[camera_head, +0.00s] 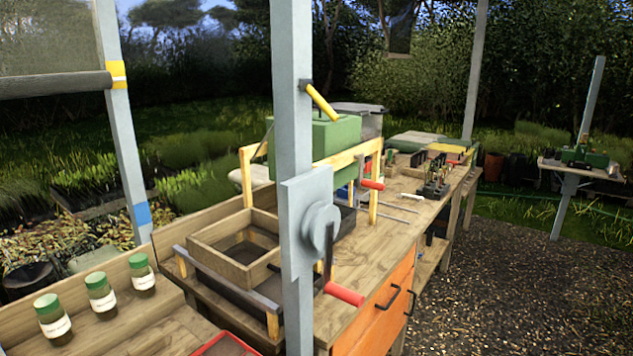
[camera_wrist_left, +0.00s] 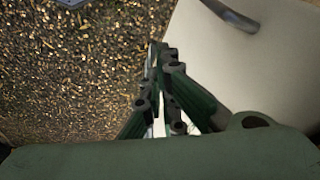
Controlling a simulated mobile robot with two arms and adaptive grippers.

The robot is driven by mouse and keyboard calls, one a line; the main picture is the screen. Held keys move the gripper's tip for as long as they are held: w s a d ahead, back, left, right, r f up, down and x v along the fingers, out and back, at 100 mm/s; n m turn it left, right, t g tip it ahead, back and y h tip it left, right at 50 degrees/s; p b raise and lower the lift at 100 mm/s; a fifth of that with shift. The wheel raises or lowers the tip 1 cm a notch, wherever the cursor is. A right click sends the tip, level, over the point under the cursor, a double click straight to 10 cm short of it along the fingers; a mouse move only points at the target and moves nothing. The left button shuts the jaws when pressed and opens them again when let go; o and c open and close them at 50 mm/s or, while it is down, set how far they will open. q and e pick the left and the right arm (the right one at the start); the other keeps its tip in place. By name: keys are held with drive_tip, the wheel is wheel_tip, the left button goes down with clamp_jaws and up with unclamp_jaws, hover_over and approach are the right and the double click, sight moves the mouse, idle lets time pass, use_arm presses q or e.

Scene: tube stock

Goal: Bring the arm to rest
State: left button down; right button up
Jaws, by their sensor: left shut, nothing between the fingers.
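My left gripper (camera_wrist_left: 158,62) shows in the left wrist view. Its dark green and black fingers are together and hold nothing. Below it in that view is brown gravel ground, and a pale flat panel (camera_wrist_left: 240,70) with a grey handle-like piece lies to the right of the fingers. Neither arm nor gripper shows in the head view.
A wooden bench (camera_head: 375,255) with an orange drawer front (camera_head: 375,310) runs into the distance. On it are a wooden frame box (camera_head: 205,240) and a green box (camera_head: 335,138). A grey post with a red-handled crank (camera_head: 345,293) stands in front. Several green-capped jars (camera_head: 100,295) stand left. Gravel lies right.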

use_arm(q)
drive_tip(key=s+f, duration=0.3)
drive_tip(key=f, duration=1)
drive_tip(key=s+a+f+g, duration=0.2)
drive_tip(key=s+a+f, duration=0.1)
drive_tip(key=s+f, duration=1.4)
drive_tip(key=shift+s+a, duration=0.2)
drive_tip(key=shift+s, duration=0.1)
